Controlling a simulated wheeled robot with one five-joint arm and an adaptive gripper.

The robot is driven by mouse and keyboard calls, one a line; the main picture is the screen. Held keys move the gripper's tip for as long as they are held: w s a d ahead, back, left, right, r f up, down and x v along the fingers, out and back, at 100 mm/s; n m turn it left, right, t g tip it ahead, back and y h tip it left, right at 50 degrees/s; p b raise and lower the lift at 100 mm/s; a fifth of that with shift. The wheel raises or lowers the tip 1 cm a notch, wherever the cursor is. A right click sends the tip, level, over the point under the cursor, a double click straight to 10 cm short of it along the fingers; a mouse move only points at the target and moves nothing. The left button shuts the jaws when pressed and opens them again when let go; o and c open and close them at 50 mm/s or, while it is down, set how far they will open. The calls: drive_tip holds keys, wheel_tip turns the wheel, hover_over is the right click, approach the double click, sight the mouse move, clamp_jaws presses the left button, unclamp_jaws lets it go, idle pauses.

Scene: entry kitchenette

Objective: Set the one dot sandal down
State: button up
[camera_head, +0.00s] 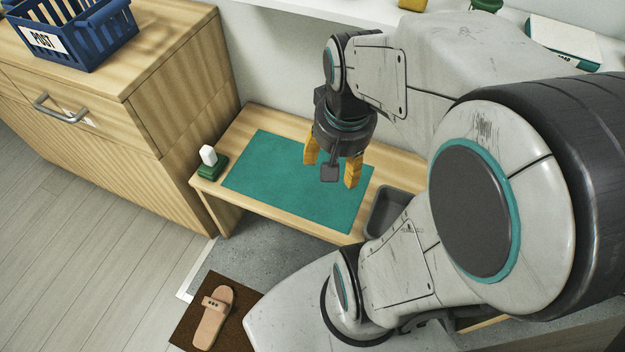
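My gripper (332,168) hangs over the bench, above the teal mat (270,175). Its two orange fingers are spread apart, with no sandal between them. A small dark square piece in front of the fingers looks like part of my gripper. A tan sandal (207,328) lies on the brown doormat (238,325) on the floor, at the lower left. Its strap bears a short row of dark dots, which looks like more than one. I see no sandal with one dot; my arm hides much of the right side.
The wooden bench (235,136) carries a white block on a green base (208,160) at its left end and a grey tray (383,214) at its right. A cabinet (180,100) with a blue POST basket (97,45) stands left. A shelf with a book (565,40) runs above.

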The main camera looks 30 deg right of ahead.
drive_tip(key=s+a+r+n, duration=0.1)
drive_tip(key=s+a+n, duration=0.2)
drive_tip(key=a+n, duration=0.3)
drive_tip(key=shift+a+r+t+y, duration=0.15)
drive_tip(key=shift+a+t+y, duration=0.15)
drive_tip(key=shift+a, duration=0.15)
